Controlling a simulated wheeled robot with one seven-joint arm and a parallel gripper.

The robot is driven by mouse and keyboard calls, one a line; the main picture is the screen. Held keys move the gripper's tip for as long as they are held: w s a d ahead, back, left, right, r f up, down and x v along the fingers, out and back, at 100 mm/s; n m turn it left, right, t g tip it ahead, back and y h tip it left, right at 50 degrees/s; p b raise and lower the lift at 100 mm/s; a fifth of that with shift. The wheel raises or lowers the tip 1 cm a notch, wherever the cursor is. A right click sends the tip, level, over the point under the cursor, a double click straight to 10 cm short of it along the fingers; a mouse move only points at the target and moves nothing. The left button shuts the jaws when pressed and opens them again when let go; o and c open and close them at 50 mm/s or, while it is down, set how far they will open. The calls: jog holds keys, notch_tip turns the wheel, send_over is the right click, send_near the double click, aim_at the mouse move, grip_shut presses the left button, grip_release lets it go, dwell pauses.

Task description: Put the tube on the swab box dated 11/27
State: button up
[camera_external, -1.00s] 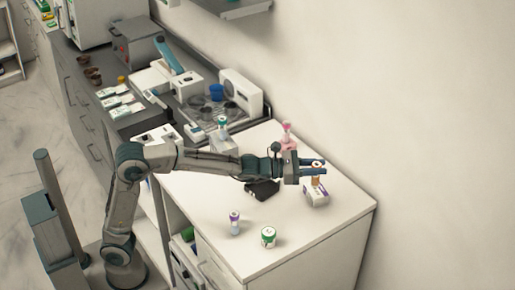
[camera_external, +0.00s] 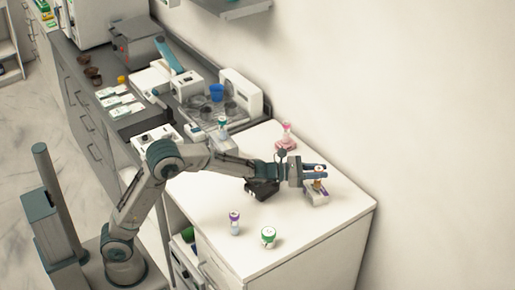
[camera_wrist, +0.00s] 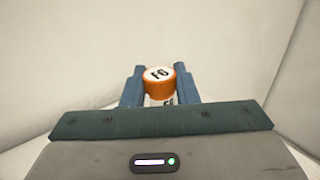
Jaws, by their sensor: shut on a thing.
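My gripper (camera_external: 318,171) is shut on the orange-capped tube (camera_external: 319,175). In the wrist view the tube's orange cap (camera_wrist: 159,84) stands between the two blue fingers, its white top marked with dark characters. The tube looks upright, directly over a small white swab box (camera_external: 318,196) with a purple patch, near the right of the white counter. I cannot tell whether the tube's base touches the box. The date on the box is too small to read, and the tube's lower part is mostly hidden.
The white counter (camera_external: 300,235) also holds a purple-capped tube (camera_external: 234,222), a green-capped jar (camera_external: 268,237), a black object (camera_external: 262,190) below my arm and a pink item (camera_external: 287,138) by the wall. The front right of the counter is clear.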

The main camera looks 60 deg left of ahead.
jog(key=shift+r, duration=0.1)
jog(key=shift+f+b, duration=0.2)
jog(key=shift+b, duration=0.1)
jog(key=o, duration=1)
jog(key=shift+o, duration=0.2)
jog(key=shift+r, duration=0.15)
jog(key=shift+r+p, duration=0.15)
jog(key=shift+p, duration=0.25)
jog(key=b+v, duration=0.2)
jog(key=v, duration=1)
